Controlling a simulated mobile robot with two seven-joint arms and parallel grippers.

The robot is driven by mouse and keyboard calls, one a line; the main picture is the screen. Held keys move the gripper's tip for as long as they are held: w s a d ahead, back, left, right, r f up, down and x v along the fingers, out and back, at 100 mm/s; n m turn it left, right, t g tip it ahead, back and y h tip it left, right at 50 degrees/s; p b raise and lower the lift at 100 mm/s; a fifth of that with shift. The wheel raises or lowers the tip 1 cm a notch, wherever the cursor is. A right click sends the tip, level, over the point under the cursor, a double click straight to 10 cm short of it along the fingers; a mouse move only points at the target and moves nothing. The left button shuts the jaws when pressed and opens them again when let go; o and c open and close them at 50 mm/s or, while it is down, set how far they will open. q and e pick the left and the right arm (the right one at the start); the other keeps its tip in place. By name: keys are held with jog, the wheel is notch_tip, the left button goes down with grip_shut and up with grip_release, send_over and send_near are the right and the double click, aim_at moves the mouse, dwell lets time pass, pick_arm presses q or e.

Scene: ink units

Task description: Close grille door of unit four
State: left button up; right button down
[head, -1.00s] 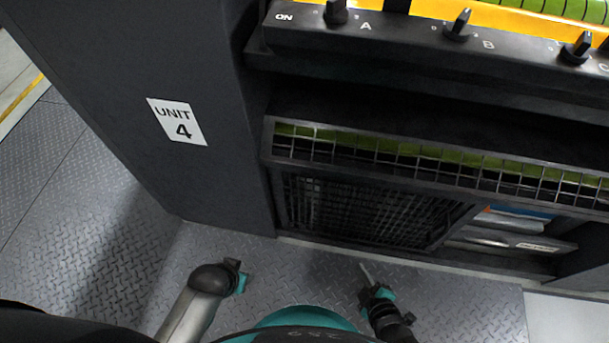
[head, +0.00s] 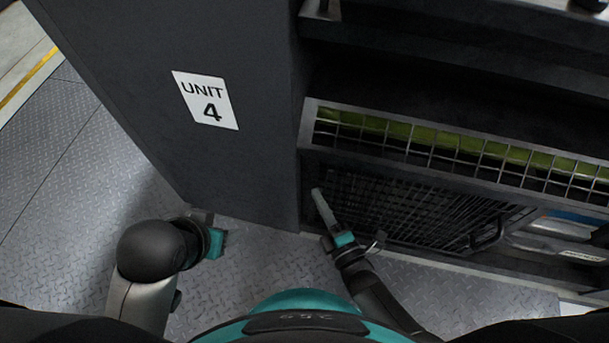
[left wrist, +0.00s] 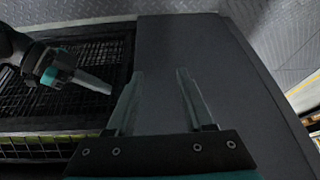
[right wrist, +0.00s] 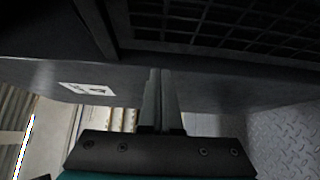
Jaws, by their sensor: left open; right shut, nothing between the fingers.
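The dark column labelled UNIT 4 (head: 205,100) stands at the left of the head view. Low to its right is the dark mesh grille door (head: 400,208), with a handle (head: 490,235) near its right end. How far it stands open is hard to tell. The grille also shows in the left wrist view (left wrist: 100,48) and at the top of the right wrist view (right wrist: 230,22). My right gripper (head: 318,195) is shut and empty, in front of the grille's left end; contact cannot be told. My left gripper (head: 214,238) is open and empty, left of it, near the column's foot.
A lighter wire mesh (head: 450,150) with green behind it runs above the grille. An open lower shelf (head: 560,240) with pale and blue items lies to the right. The diamond-plate floor (head: 80,170) is clear at the left.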

pick_arm(q)
jog(key=shift+w+d+f+m+t+h+b, duration=0.15)
jog(key=shift+w+d+t+h+b, duration=0.3)
jog(key=shift+w+d+t, duration=0.5)
jog(key=shift+w+d+f+m+t+h+b, duration=0.15)
jog(key=shift+w+d+t+h+b, duration=0.3)
jog(key=shift+w+d+t, duration=0.5)
pick_arm(e)
jog(key=shift+x, duration=3.5)
pick_arm(q)
jog(key=shift+d, duration=0.2)
